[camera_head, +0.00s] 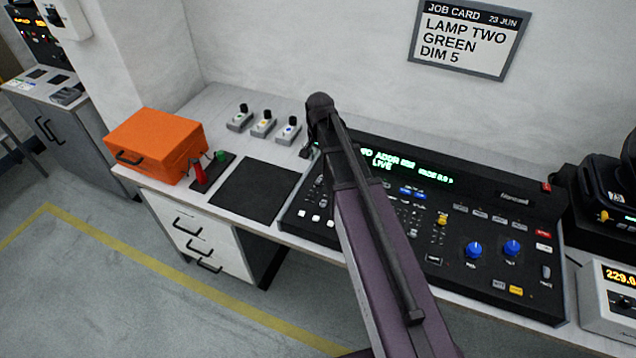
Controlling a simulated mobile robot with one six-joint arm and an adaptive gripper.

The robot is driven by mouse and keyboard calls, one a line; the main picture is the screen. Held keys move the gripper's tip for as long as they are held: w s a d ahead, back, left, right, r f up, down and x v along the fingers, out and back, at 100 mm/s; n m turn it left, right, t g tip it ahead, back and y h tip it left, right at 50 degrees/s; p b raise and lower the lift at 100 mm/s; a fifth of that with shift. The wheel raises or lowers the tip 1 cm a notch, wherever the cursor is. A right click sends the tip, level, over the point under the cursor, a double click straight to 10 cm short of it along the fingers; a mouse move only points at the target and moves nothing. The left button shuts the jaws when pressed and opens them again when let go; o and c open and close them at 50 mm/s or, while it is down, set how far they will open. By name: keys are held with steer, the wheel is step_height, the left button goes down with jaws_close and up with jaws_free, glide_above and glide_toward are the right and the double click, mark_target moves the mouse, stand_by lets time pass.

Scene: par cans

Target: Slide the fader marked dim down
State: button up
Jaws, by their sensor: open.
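The black lighting console (480,185) lies on the bench, with small buttons and controls at its left end and two blue knobs toward its right. Its lit green display is partly covered by my arm. The fader marked dim cannot be picked out: the labels are too small to read, and my arm hides part of the panel. My arm rises from the bottom edge across the console to an elbow near the wall. My gripper does not show; it seems to be hidden behind the arm.
A wall job card (465,38) reads "LAMP TWO GREEN DIM 5". An orange case (155,145), a black mat (255,191) and three small switch boxes (263,126) are on the bench at left. A meter (612,300) and dark equipment (605,190) stand right of the console.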

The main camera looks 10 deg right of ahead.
mark_target(319, 179)
steer(key=shift+f+b, duration=4.35)
steer(key=shift+f, duration=0.25)
jaws_close()
